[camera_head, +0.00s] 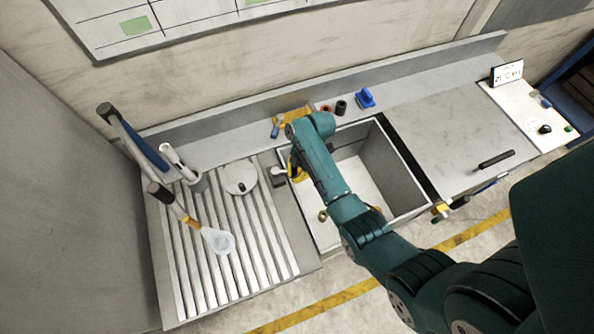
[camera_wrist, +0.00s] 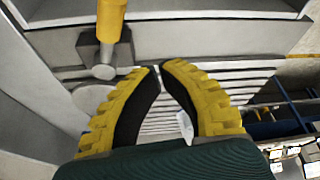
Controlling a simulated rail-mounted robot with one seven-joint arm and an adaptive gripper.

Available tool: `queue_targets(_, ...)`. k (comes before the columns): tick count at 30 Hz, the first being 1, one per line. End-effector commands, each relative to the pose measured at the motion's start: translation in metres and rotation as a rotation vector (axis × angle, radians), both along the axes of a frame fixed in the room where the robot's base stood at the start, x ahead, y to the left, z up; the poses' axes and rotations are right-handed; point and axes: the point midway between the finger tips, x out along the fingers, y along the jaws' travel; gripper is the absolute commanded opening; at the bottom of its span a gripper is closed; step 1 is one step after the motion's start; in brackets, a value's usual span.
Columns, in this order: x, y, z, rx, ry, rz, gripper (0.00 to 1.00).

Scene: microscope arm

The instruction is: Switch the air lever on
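A blue lever-like handle (camera_head: 365,97) stands on the ledge behind the sink in the head view. A smaller blue handle (camera_head: 276,127) sits by a yellow fitting (camera_head: 294,114) at the sink's back left corner. No label shows which of them is the air lever. My gripper (camera_head: 296,168) is over the sink's left edge, to the left of and in front of the blue lever. In the wrist view my gripper (camera_wrist: 161,68) has its yellow fingertips almost together with nothing between them. A yellow cylinder with a grey end (camera_wrist: 104,68) shows just left of the fingertips.
Red (camera_head: 326,109) and black (camera_head: 341,107) knobs stand left of the blue lever. The ribbed drainboard (camera_head: 265,240) at left carries a flask (camera_head: 218,241) and a white round lid (camera_head: 239,178). My arm crosses the sink (camera_head: 400,180). The right counter (camera_head: 450,120) is mostly clear.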

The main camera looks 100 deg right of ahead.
Motion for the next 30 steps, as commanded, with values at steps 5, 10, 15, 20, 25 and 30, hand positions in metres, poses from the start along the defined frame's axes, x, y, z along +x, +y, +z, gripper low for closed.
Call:
queue_targets(5, -0.002, -0.012, 0.032, 0.004, 0.0, 0.0, 0.0)
queue_targets(10, -0.003, -0.017, 0.049, 0.007, 0.0, 0.0, 0.0)
queue_targets(15, -0.003, -0.017, 0.051, 0.009, 0.001, 0.001, 0.0)
queue_targets(20, -0.003, -0.017, 0.051, 0.008, 0.001, 0.002, 0.0)
queue_targets(25, -0.003, -0.017, 0.051, 0.008, 0.001, 0.002, 0.0)
queue_targets(30, -0.003, -0.017, 0.051, 0.008, 0.001, 0.002, 0.0)
